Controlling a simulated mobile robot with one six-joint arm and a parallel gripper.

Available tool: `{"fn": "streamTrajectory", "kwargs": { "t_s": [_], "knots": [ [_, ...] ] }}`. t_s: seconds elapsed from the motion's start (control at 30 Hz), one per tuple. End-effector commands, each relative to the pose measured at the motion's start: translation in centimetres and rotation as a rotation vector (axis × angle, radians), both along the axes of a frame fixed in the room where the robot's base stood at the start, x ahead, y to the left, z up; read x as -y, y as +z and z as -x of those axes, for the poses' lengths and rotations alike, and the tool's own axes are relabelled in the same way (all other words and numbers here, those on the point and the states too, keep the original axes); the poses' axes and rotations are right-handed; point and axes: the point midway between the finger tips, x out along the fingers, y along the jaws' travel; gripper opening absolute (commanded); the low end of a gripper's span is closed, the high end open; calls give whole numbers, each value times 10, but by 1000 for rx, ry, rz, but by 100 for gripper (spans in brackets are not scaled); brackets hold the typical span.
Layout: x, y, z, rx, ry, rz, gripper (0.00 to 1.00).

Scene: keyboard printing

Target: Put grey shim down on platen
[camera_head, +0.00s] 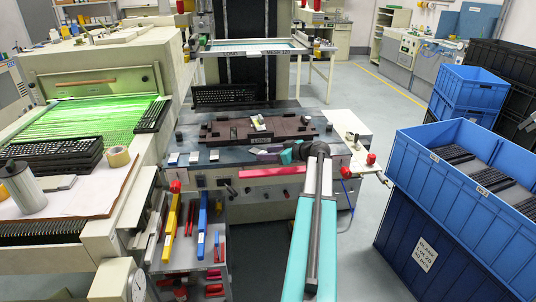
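The platen (222,131) is a dark brown plate with slots and raised parts, on the press table in the middle of the view. A small pale piece with dark marks (258,123) stands on it. My gripper (264,152) is just in front of the platen's front edge, reaching in from the lower right. Its fingers are small and seen from behind, so their gap is unclear. A greyish-purple patch shows at the fingertips. I cannot tell whether it is the grey shim or part of the fingers. No other grey shim can be made out.
A screen frame (252,49) marked "LONG MESH 120" hangs above and behind the platen. A black keyboard part (224,95) stands behind it. A red-pink bar (272,172) runs along the table front. Blue crates (480,165) stand right; a green-lit conveyor (85,122) is left.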

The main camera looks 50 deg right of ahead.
Motion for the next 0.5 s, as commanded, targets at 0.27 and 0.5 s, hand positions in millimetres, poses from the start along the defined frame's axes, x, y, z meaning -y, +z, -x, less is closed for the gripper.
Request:
{"fn": "streamTrajectory", "kwargs": {
  "t_s": [0.27,0.5],
  "knots": [
    [0,0,0,0,0,0,46],
    [0,4,0,0,0,0,46]
  ]
}}
